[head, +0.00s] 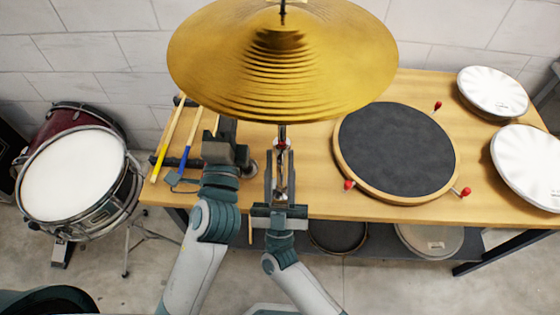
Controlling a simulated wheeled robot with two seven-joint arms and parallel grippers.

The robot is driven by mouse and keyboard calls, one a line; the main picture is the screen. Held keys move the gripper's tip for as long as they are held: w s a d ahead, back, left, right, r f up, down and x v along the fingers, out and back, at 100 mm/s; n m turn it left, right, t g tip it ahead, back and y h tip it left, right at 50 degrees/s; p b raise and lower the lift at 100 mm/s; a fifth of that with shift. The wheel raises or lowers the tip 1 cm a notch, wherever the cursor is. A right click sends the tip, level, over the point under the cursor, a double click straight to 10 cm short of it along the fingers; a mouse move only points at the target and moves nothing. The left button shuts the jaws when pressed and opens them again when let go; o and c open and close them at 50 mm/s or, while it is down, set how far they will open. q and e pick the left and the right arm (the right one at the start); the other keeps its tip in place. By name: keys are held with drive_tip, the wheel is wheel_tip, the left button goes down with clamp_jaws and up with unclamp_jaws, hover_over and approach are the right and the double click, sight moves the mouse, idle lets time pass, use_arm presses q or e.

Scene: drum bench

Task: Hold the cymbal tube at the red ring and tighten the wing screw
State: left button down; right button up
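A gold cymbal (283,65) sits on top of an upright metal tube (282,131), which shows below its front edge. The red ring (282,144) is a small band on the tube just under the cymbal. My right gripper (281,160) comes from below, its two dark fingers apart on either side of the tube's line below the ring. Small silver metal parts show between these fingers; I cannot tell which is the wing screw. My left gripper (226,135) is left of the tube, apart from it, over the bench. Its finger gap is not clear.
Drumsticks (176,135) and a blue-handled brush (188,150) lie at the bench's left end. A round black practice pad (396,150) with red knobs lies right of the tube. White drumheads (493,92) lie far right. A snare drum (75,175) stands left of the wooden bench (470,205).

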use_arm(q)
drive_tip(key=shift+r, duration=0.15)
use_arm(e)
drive_tip(key=v, duration=1.1)
drive_tip(key=shift+s+f, duration=0.3)
use_arm(q)
drive_tip(key=c, duration=1.6)
unclamp_jaws()
